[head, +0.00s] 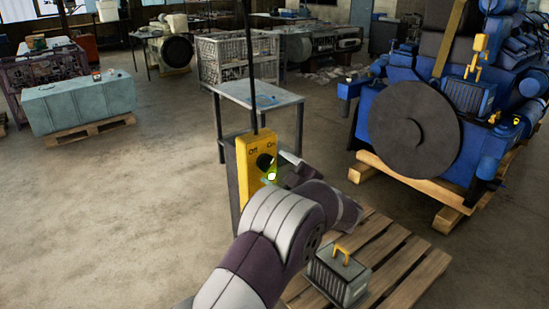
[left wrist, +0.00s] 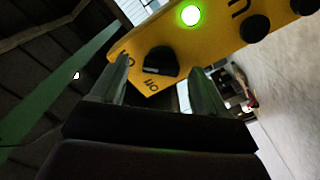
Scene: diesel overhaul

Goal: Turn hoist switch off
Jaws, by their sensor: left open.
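The hoist switch is a black rotary knob (head: 264,161) on a yellow control box (head: 245,172) on a dark stand. In the left wrist view the knob (left wrist: 160,62) sits near "on" and "off" lettering, seen turned round. I cannot tell for sure which label it points to. A green lamp (left wrist: 190,14) on the yellow panel is lit; it also glows in the head view (head: 271,176). My left gripper (left wrist: 157,84) is open, its two fingers spread in front of the knob, with nothing held. Contact with the knob cannot be told. My right gripper is not in view.
Black buttons (left wrist: 255,28) sit on the same panel. A small table (head: 256,95) stands behind the box. A wooden pallet (head: 409,262) with a grey yellow-handled block (head: 338,278) lies right of my arm. A blue engine (head: 370,115) stands farther back.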

